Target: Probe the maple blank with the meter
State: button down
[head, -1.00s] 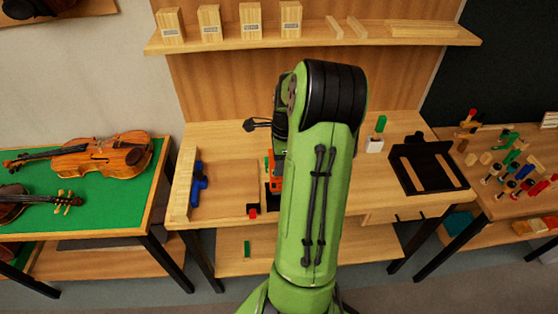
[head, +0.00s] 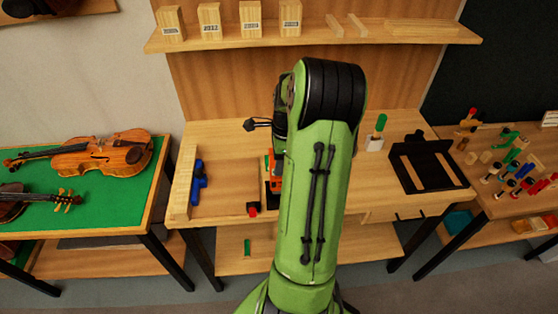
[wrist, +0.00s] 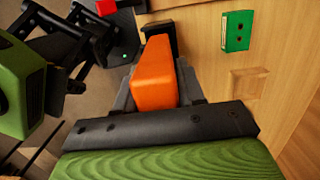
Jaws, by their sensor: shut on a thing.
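My gripper (wrist: 158,85) is shut on an orange block-shaped body with a black end, which looks like the meter (wrist: 154,72). In the head view a sliver of the orange meter (head: 274,172) shows over the bench, beside my arm; my arm hides the fingers and much of the bench middle. I cannot tell for sure which piece is the maple blank. Several pale wood blocks with labels (head: 209,20) stand on the upper shelf. In the wrist view pale wood (wrist: 215,65) lies right of the meter, with a green piece bearing two dark dots (wrist: 237,31).
A blue tool (head: 199,184) and a long wood piece (head: 182,185) lie at the bench's left. A red piece (head: 253,209) is at its front edge. A black tray (head: 410,178) sits right. Violins (head: 105,156) lie on the green left table. Free bench top (head: 232,175) shows.

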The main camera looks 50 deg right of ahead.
jog(key=shift+f+b, duration=1.5)
jog(key=shift+f, duration=0.7)
jog(key=c, duration=0.6)
grip_release()
jog(key=r+p, duration=0.1)
jog(key=r, duration=0.4)
jog(key=s+d+r+p, duration=0.1)
jog(key=r, duration=0.4)
jog(key=r+p, duration=0.1)
jog(key=r, duration=0.4)
jog(key=shift+s+d+r, duration=0.15)
jog(key=shift+s+r, duration=0.05)
jog(key=shift+r, duration=0.1)
